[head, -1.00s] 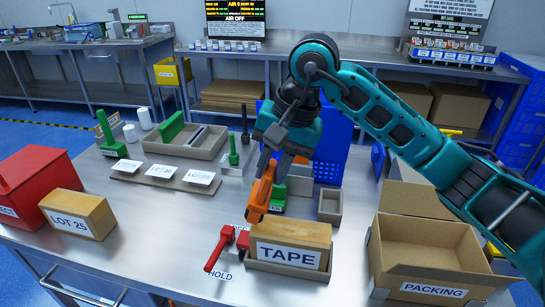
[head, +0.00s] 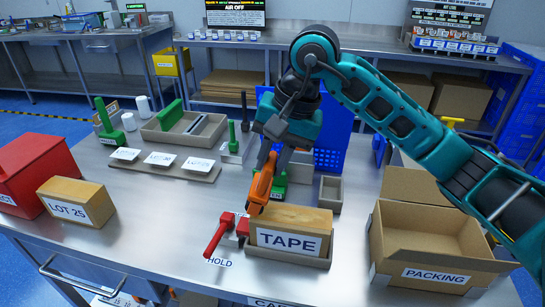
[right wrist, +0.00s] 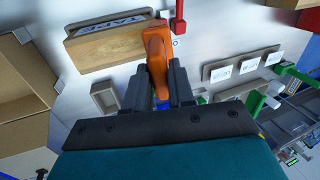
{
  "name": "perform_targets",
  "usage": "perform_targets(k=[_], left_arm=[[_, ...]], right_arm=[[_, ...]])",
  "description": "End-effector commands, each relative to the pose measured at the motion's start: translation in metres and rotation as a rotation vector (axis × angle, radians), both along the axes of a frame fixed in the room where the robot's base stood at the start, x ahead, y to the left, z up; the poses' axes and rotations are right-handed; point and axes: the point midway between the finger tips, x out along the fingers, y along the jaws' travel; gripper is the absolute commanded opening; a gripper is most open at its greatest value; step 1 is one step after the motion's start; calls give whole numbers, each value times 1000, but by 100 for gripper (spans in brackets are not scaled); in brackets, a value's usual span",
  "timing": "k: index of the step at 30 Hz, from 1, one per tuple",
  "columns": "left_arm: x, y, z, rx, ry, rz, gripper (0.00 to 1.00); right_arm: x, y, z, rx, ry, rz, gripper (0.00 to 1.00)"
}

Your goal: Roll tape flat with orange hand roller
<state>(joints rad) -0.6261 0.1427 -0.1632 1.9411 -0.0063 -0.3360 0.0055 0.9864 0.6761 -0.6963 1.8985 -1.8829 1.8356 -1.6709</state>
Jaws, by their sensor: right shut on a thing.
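The orange hand roller (head: 260,187) is held by my right gripper (head: 275,158), whose jaws are shut on it. It points down beside the back left end of the cardboard box labelled TAPE (head: 290,217). In the right wrist view the roller (right wrist: 155,50) sits between the two dark fingers of the gripper (right wrist: 160,88) and overlaps the edge of the TAPE box (right wrist: 108,40). I cannot tell whether it touches the box. No tape strip can be made out on the box. My left gripper is not in view.
An open PACKING carton (head: 425,275) is on the right. A small grey tray (head: 330,193) and a blue crate (head: 333,140) are behind.

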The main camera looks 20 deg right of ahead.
Motion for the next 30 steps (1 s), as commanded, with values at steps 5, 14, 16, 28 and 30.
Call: perform_targets(k=[5, 14, 16, 28, 30], left_arm=[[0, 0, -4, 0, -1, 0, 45], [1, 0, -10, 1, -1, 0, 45], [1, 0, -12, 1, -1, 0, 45], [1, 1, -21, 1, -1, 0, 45], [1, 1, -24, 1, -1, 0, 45]], right_arm=[[0, 0, -4, 0, -1, 0, 0], [0, 0, -10, 0, -1, 0, 0], [0, 0, -12, 0, -1, 0, 0], [-8, -14, -15, 0, -2, -3, 0], [-12, -19, -15, -2, -3, -3, 0]])
